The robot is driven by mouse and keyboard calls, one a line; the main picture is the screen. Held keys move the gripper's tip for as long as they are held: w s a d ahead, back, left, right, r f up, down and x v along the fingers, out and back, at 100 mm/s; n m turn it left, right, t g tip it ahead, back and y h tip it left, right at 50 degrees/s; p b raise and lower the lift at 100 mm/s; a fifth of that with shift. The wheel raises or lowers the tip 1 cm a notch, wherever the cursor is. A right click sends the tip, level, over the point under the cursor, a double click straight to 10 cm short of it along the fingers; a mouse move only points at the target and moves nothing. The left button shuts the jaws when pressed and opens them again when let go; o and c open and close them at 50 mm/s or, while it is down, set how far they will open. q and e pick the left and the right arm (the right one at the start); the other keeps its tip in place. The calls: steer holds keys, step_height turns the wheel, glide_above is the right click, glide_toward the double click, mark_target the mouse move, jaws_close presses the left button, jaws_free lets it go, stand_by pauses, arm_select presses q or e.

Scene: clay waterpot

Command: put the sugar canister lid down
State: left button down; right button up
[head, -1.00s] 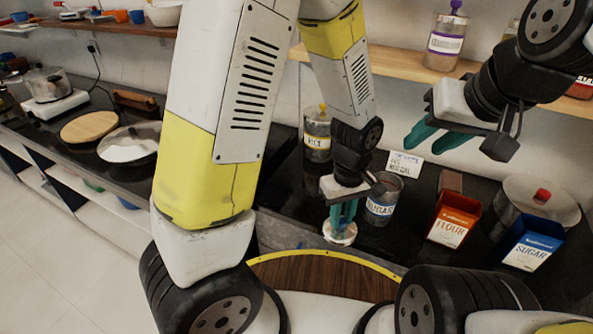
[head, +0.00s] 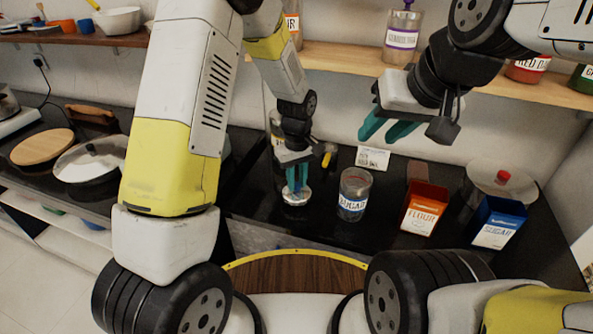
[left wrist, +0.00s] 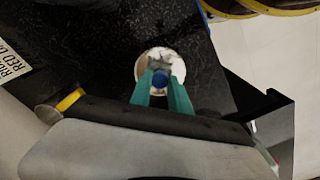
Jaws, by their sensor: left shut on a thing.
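My left gripper (head: 296,188) is shut on the blue knob of the sugar canister lid (head: 296,199). In the left wrist view its teal fingers (left wrist: 162,84) straddle the knob, and the round pale lid (left wrist: 153,61) shows over the black counter. The lid is low at the counter, left of the sugar canister (head: 355,193); I cannot tell whether it touches the surface. The glass canister stands upright and open-topped, its blue label facing me. My right gripper (head: 385,132) is open and empty, raised above and behind the canister.
A red flour box (head: 424,208) and blue sugar box (head: 497,222) stand to the right, before a pot (head: 505,182). A white card (head: 372,158) stands behind the canister. A jar partly hidden by my left arm stands behind the lid.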

arm_select(q)
steer(key=shift+w+f, duration=0.2)
steer(key=shift+f, duration=1.55)
steer(key=shift+f, duration=0.15)
steer(key=c, duration=1.2)
jaws_free()
steer(key=shift+c, duration=0.2)
step_height(320, 180, up, 12)
steer(key=shift+r, duration=0.1)
step_height(320, 180, up, 9)
steer(key=m+t+h, duration=0.1)
glide_above(297, 183)
steer(key=s+a, duration=0.3)
steer(key=a, duration=0.2)
steer(key=s+a+r+m+t, duration=0.2)
steer(key=s+a+r, duration=0.2)
steer(key=s, duration=0.4)
steer(key=s+a+r+m+t+h, duration=0.1)
steer(key=s+a+r+m+t, duration=0.2)
steer(key=s+a+r, duration=0.2)
steer(key=s+r, duration=0.2)
steer(key=s, duration=0.1)
steer(key=shift+s+a+r, duration=0.15)
steer(key=shift+s+r, duration=0.05)
steer(key=shift+s, duration=0.15)
